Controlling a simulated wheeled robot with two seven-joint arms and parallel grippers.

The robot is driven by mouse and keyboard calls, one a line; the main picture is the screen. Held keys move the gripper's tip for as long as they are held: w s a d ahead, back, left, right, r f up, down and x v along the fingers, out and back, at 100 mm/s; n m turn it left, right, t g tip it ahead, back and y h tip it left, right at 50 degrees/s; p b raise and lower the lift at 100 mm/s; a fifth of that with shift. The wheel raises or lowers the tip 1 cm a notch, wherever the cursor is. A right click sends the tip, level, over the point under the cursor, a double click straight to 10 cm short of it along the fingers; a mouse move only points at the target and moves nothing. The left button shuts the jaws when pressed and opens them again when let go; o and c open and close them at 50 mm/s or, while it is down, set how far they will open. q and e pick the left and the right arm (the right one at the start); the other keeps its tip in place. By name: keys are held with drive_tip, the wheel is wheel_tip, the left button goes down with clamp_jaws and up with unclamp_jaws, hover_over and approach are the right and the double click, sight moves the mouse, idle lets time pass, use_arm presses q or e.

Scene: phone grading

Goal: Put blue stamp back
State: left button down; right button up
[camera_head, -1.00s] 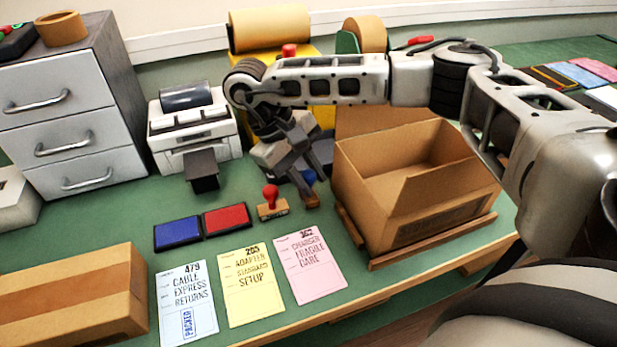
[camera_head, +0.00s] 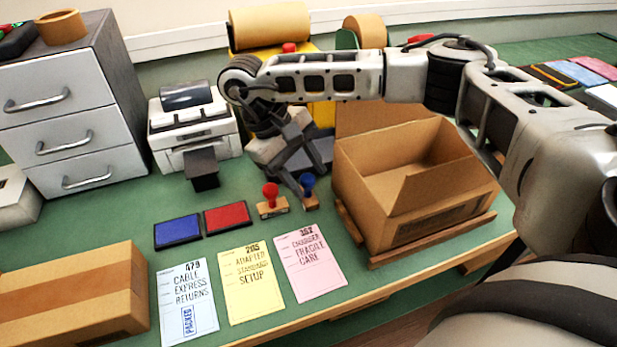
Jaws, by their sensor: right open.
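The blue stamp (camera_head: 308,186) stands upright on the green table, its blue knob up and its wooden base on the tabletop. The red stamp (camera_head: 271,198) stands just to its left. My right gripper (camera_head: 295,180) is open, right behind and above the two stamps. Its fingers are close to the blue stamp, but I cannot tell if they touch it. The blue ink pad (camera_head: 177,231) and the red ink pad (camera_head: 228,217) lie to the left. My left gripper is not in view.
Three cards, white (camera_head: 187,300), yellow (camera_head: 249,281) and pink (camera_head: 310,262), lie along the front. An open cardboard box (camera_head: 420,215) stands right of the stamps. A closed box (camera_head: 75,295) is front left. A label printer (camera_head: 195,135) and a drawer unit (camera_head: 60,110) stand behind.

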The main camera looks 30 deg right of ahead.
drive_tip(key=v, duration=1)
drive_tip(key=shift+r+p, duration=0.2)
drive_tip(key=shift+p, duration=0.15)
drive_tip(key=shift+a, duration=0.1)
